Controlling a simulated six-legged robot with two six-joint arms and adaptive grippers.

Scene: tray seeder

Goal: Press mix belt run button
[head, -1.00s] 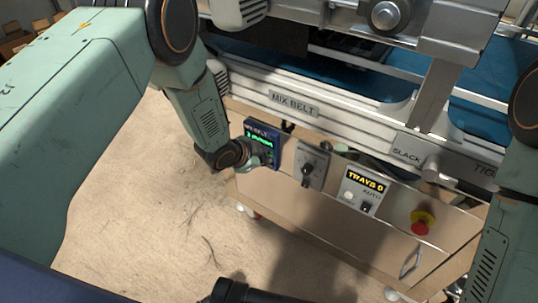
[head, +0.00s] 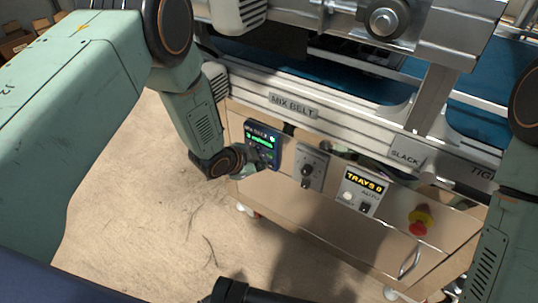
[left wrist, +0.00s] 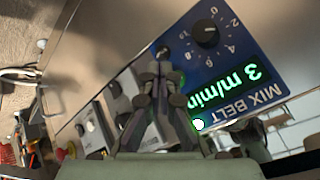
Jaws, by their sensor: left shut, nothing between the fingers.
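The blue mix belt panel (head: 264,133) is on the front of the machine, under the MIX BELT label. In the left wrist view the panel (left wrist: 228,62) appears upside down. Its green display (left wrist: 232,88) reads 3 m/min. My left gripper (head: 259,167) is shut and empty at the panel's lower part. In the left wrist view its fingertips (left wrist: 160,54) overlap the panel's edge beside a small dark round part. I cannot tell whether they touch it.
Right of the panel are a grey knob box (head: 311,168), a TRAYS counter box (head: 362,190) and a red stop button on yellow (head: 420,222). The white belt rail (head: 330,118) runs above. Bare floor (head: 150,220) lies to the left.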

